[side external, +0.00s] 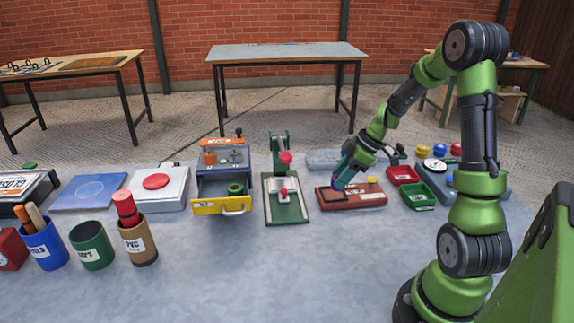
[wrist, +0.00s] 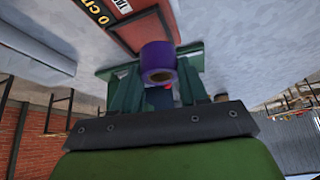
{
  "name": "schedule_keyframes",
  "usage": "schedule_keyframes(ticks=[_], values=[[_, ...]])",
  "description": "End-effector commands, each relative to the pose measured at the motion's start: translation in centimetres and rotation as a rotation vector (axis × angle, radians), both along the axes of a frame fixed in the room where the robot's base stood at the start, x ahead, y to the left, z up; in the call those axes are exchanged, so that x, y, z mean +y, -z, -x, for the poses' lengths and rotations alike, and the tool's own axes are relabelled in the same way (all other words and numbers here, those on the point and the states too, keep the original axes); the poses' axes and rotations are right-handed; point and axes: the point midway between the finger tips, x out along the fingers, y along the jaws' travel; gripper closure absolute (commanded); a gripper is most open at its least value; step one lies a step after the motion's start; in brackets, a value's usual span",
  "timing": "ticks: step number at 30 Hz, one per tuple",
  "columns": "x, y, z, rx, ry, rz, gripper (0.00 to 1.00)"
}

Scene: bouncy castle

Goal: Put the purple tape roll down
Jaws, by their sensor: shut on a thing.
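The purple tape roll (wrist: 157,58) is held between the green fingers of my gripper (wrist: 157,78) in the wrist view, with its hole partly facing the camera. In the side view my gripper (side external: 347,172) points down over the red-brown board (side external: 360,198), right of the green lever press. Only a little purple of the roll (side external: 338,184) shows there, low at the fingertips. I cannot tell whether the roll touches the board. A red panel with white lettering (wrist: 128,28) lies behind the roll in the wrist view.
Left of my gripper are the green lever press (side external: 283,200) and the open yellow drawer (side external: 222,207) with a green ring inside. Red (side external: 402,174) and green (side external: 418,196) bins stand to the right. Cups (side external: 92,248) stand at front left. The front middle of the grey table (side external: 300,270) is clear.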

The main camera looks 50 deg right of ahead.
Motion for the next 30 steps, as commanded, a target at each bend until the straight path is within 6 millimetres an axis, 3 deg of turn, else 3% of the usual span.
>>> schedule_keyframes(ticks=[6,14,26,27,30], values=[[-1.0,0.2,-1.7,0.0,-0.001,0.0,0.88],[-1.0,3.6,-1.7,0.002,0.001,-0.002,0.88],[-1.0,4.0,-1.6,0.001,0.0,-0.001,0.88],[-1.0,4.1,-1.6,0.001,0.0,-0.001,0.54],[-1.0,4.0,-1.7,0.0,-0.001,0.0,0.38]])
